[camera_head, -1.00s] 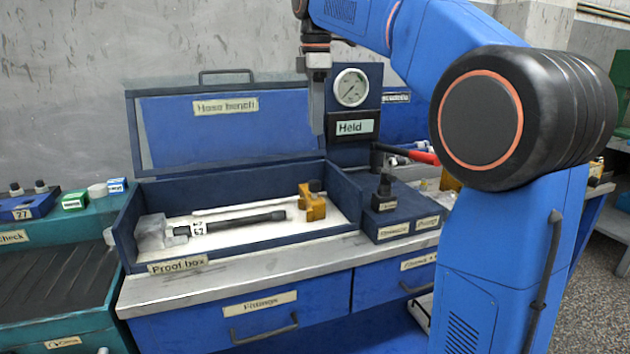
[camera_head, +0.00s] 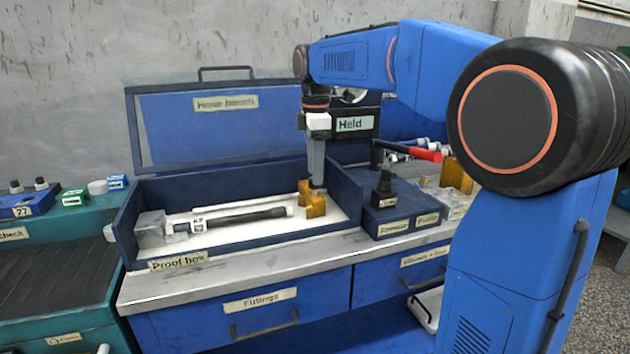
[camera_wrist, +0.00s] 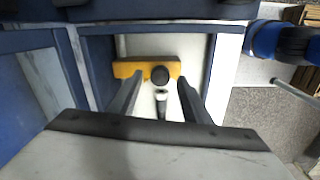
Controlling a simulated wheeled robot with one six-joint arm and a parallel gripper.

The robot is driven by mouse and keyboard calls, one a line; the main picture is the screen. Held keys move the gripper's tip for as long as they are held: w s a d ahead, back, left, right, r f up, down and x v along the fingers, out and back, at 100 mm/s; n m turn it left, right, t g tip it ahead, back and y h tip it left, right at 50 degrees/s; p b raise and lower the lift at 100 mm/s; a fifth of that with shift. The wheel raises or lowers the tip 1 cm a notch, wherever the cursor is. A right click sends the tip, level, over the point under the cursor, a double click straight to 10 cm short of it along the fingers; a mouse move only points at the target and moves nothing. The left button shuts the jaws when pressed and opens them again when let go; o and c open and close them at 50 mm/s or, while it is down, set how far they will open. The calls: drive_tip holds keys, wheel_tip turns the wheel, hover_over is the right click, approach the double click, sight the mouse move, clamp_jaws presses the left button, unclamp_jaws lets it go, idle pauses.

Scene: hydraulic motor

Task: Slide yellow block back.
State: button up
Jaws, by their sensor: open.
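The yellow block (camera_head: 311,200) stands on the white floor at the right end of the open box labelled "Proof box" (camera_head: 185,262). In the wrist view the yellow block (camera_wrist: 128,69) lies crosswise with a dark round knob (camera_wrist: 160,75) on it. My gripper (camera_head: 316,184) points down right over the block. In the wrist view the fingers of my gripper (camera_wrist: 158,98) are spread apart, with the knob between their lines. I cannot tell whether the fingers touch the block. A dark hose with light end fittings (camera_head: 245,217) lies left of the block, its left end at a grey block (camera_head: 150,229).
The raised lid (camera_head: 225,130) stands behind the box. A gauge stand labelled "Held" (camera_head: 354,124) is just right of my gripper. A blue unit with a black knob (camera_head: 385,190) and a red-handled lever (camera_head: 425,154) stand to the right.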

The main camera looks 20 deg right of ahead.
sight(308, 191)
drive_tip(key=shift+f, duration=1.9)
clamp_jaws()
